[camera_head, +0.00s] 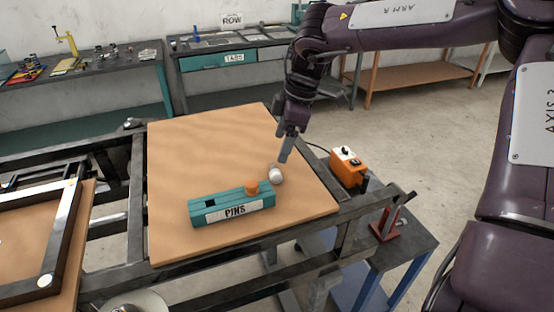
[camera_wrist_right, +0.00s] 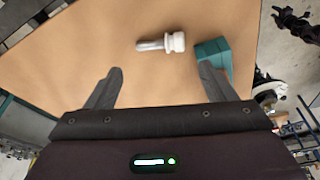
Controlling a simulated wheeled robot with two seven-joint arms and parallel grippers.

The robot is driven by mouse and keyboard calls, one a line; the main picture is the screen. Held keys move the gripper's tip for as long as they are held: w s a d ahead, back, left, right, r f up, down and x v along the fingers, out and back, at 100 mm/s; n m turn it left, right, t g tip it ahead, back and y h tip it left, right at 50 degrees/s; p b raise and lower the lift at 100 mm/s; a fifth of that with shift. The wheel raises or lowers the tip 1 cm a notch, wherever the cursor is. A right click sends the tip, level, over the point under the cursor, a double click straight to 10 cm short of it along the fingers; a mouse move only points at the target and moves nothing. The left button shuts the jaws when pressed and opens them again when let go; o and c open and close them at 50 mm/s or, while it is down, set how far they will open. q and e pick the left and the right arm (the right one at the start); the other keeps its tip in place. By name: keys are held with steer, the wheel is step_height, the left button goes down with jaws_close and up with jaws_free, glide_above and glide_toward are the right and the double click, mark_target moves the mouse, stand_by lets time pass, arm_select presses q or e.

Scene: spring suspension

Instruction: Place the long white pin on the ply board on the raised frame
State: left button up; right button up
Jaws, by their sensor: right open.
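The white pin (camera_head: 276,177) is on the ply board (camera_head: 205,150), just off the right end of the teal block marked PINS (camera_head: 205,209). In the right wrist view the pin (camera_wrist_right: 165,43) shows a white collared head and a grey metal shank and looks to be lying on its side. Its head is toward the teal block (camera_wrist_right: 212,50). My right gripper (camera_head: 284,156) hangs just above and behind the pin, open and empty. Its spread fingers (camera_wrist_right: 160,85) point at the board, with the pin beyond them. My left gripper is out of view.
An orange-topped piece (camera_head: 251,187) stands in the teal block, beside an empty dark slot. The dark raised frame (camera_head: 110,276) carries the board. An orange box (camera_head: 347,167) is off the board's right edge. The board's far left part is clear.

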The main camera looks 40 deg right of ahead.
steer(key=v, duration=0.5)
steer(key=shift+r+b, duration=0.1)
steer(key=shift+b, duration=0.2)
